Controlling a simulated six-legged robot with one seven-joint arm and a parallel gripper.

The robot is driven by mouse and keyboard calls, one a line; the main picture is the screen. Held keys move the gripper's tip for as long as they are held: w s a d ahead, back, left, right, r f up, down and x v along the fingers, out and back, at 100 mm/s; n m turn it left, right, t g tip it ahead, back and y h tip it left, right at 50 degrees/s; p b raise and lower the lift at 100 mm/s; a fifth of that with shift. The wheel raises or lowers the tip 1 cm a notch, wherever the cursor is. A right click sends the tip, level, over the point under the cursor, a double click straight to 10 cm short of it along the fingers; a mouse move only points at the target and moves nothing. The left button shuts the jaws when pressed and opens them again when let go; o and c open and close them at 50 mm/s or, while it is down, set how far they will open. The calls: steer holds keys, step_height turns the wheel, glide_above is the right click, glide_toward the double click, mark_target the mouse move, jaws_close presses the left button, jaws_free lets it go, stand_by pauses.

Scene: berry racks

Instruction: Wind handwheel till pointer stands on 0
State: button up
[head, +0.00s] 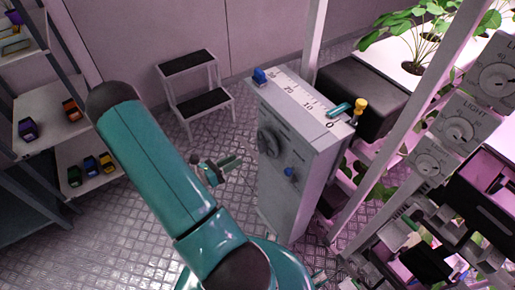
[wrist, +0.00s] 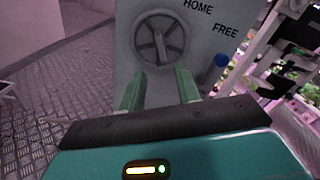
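The handwheel (head: 268,143) is a dark round wheel on the side face of a grey cabinet (head: 285,205). In the wrist view the handwheel (wrist: 160,40) is spoked, with a bar across its middle. My gripper (head: 230,164) is apart from the wheel, just left of it. In the wrist view my gripper (wrist: 158,88) has its two green fingers spread, with nothing between them, below the wheel. The cabinet's top carries a white scale (head: 300,93) marked with numbers down to 0. A teal pointer (head: 341,109) sits near the 0 end; its exact reading is unclear.
A blue knob (head: 289,171) sits beside the wheel near HOME and FREE lettering (wrist: 225,30). A step stool (head: 206,101) stands behind. Racks flank both sides.

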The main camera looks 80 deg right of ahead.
mark_target(266, 144)
steer(key=x, duration=1.1)
jaws_close()
